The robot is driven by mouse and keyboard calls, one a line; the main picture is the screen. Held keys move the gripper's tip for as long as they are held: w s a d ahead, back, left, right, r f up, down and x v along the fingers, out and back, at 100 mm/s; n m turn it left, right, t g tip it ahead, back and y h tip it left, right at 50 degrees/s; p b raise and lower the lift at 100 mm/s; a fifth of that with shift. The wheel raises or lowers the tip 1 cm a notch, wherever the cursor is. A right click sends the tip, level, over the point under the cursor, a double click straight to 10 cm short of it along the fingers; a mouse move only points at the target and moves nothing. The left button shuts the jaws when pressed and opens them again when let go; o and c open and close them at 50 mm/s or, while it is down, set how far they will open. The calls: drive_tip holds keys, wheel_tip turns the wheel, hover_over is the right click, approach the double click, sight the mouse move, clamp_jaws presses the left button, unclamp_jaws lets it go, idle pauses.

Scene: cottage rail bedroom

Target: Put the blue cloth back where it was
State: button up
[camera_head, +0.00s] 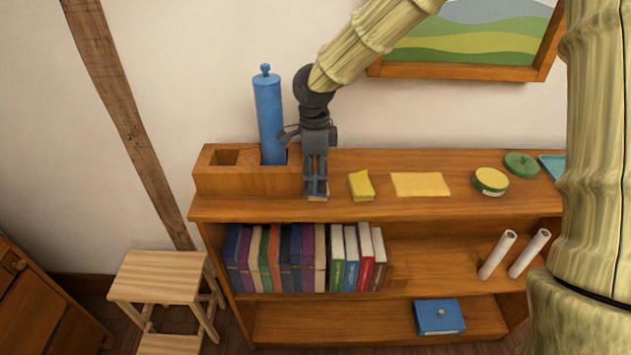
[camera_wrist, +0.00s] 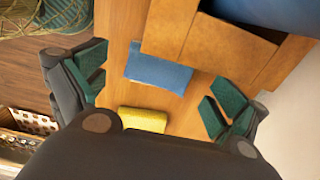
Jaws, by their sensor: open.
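The blue cloth (camera_wrist: 158,72) lies on the shelf top, a folded rectangle beside the wooden holder box. In the wrist view it is below and between the spread fingers of my gripper (camera_wrist: 156,95), apart from both. In the head view my gripper (camera_head: 316,188) points down over the shelf top, just right of the holder box, and mostly hides the cloth. My gripper is open and empty. A yellow cloth (camera_head: 361,186) lies just to the right of it; it also shows in the wrist view (camera_wrist: 142,119).
The wooden holder box (camera_head: 240,183) has a blue lidded cylinder (camera_head: 269,115) standing in one slot and another slot empty. A flat yellow sheet (camera_head: 420,185), a round yellow-topped tin (camera_head: 490,181) and a green lid (camera_head: 521,165) lie further right.

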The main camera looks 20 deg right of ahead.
sight(315, 180)
wheel_tip(315, 180, up, 9)
drive_tip(key=shift+b, duration=0.4)
